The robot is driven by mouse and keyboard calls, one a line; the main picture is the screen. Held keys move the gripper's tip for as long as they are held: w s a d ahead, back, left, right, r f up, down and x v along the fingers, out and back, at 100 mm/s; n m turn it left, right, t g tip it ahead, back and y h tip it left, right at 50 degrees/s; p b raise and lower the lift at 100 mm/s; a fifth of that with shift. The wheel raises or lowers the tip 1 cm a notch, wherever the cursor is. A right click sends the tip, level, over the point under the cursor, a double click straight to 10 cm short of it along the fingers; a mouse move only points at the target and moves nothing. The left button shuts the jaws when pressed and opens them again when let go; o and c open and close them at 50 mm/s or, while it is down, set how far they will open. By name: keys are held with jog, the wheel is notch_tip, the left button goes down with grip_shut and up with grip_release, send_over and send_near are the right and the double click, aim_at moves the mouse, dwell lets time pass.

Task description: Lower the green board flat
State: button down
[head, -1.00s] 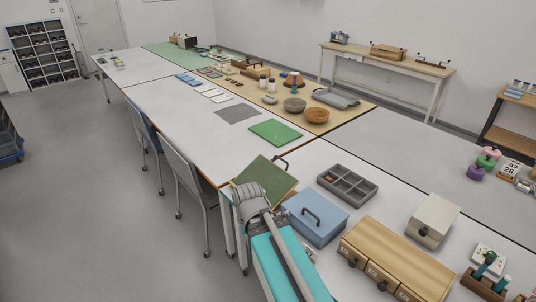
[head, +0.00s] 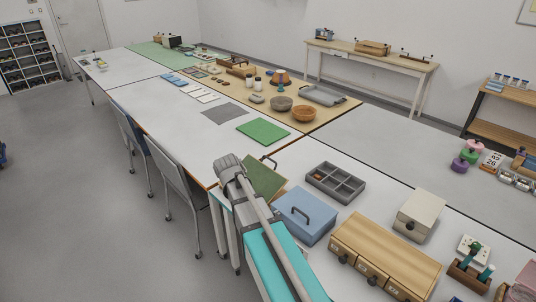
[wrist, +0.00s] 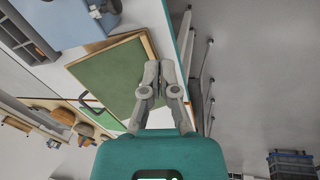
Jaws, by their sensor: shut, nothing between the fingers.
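The green board (head: 265,179) has a wooden rim and appears tilted at the near left edge of the white table. My arm covers its left part in the head view. In the wrist view the board (wrist: 108,78) fills the middle left, with a dark handle (wrist: 90,101) beside its edge. My gripper (wrist: 158,65) is shut and empty. Its fingertips overlap the board's right rim in the wrist view; I cannot tell whether they touch it. In the head view the fingers are hidden behind my wrist.
A blue box (head: 305,214) with a handle stands close right of the board. A grey divided tray (head: 335,182) and a wooden drawer unit (head: 385,254) are farther right. A flat green mat (head: 262,131) lies beyond. Chairs (head: 178,178) stand along the left table edge.

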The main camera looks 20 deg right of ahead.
jog(key=w+d+r+n+h, duration=0.1)
jog(key=w+d, duration=0.3)
jog(key=w, duration=0.4)
jog(key=w+d+r+n+t+h+p, duration=0.1)
jog(key=w+d+r+h, duration=0.1)
jog(key=w, duration=0.6)
jog(key=w+d+r+n+h+p, duration=0.1)
jog(key=w+d+r+h, duration=0.1)
jog(key=w+d, duration=0.4)
jog(key=w+r, duration=0.1)
jog(key=w, duration=0.1)
jog(key=shift+w+d+r+t, duration=0.25)
jog(key=shift+w+t, duration=0.05)
jog(key=shift+f, duration=0.1)
jog(key=b, duration=1)
send_over(264, 167)
notch_tip(264, 167, down, 10)
jog(key=shift+w+d+r, duration=0.1)
jog(key=shift+r, duration=0.05)
jog(key=shift+w+d+f, duration=0.1)
jog(key=shift+d+f, duration=0.35)
jog(key=shift+d, duration=0.05)
